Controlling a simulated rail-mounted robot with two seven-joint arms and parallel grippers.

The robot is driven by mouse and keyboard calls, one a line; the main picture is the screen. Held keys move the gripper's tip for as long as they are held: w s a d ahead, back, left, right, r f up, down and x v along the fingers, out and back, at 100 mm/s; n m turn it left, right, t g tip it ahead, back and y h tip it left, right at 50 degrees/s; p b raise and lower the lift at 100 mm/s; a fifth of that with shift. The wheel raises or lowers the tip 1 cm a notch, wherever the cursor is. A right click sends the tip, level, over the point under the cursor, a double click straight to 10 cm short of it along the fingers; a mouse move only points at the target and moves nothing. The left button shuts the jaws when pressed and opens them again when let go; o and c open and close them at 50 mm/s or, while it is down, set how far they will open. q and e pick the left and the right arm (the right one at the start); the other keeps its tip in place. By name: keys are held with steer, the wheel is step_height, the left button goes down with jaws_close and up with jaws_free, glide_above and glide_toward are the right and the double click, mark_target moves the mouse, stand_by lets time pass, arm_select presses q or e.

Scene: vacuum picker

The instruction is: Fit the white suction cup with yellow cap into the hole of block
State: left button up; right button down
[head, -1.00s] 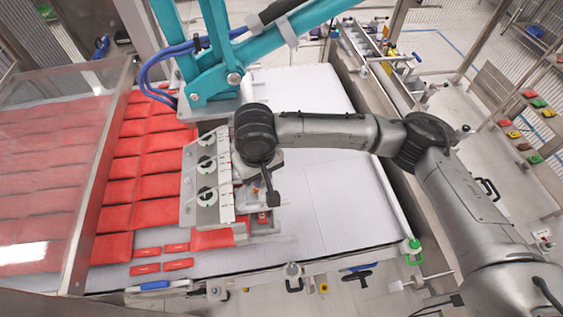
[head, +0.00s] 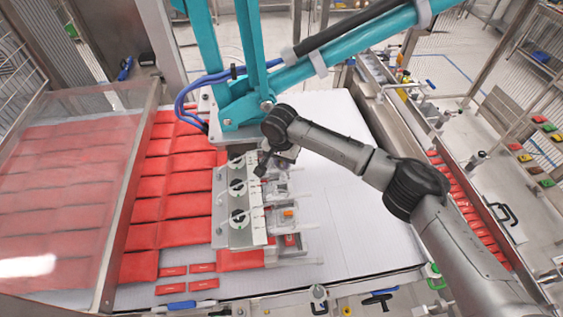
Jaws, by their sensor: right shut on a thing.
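The metal block (head: 232,228) stands on the white and red packs below the teal picker arm, with a row of round black openings framed in white along its top. My right gripper (head: 267,168) is at the block's far right side, near the far end of that row. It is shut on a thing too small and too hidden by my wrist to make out. I cannot tell the white suction cup with yellow cap apart. A small orange part (head: 288,213) shows in a clear bracket right of the block. My left gripper is not in view.
The teal picker arm (head: 330,62) with blue hoses crosses just behind the block. Red packs (head: 190,205) lie to its left, beside a clear guard (head: 60,190). The white belt (head: 350,225) right of the block is largely free. A metal rail edges it.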

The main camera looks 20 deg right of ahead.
mark_target(282, 177)
steer(key=shift+f+b, duration=1.8)
steer(key=shift+b, duration=0.6)
steer(key=shift+p, duration=0.45)
steer(key=shift+f, duration=0.25)
steer(key=shift+f, duration=0.1)
steer(key=shift+a+f, duration=0.1)
steer(key=shift+f, duration=0.6)
steer(key=shift+f, duration=0.35)
steer(key=shift+f, duration=0.1)
steer(key=shift+s+f, duration=0.1)
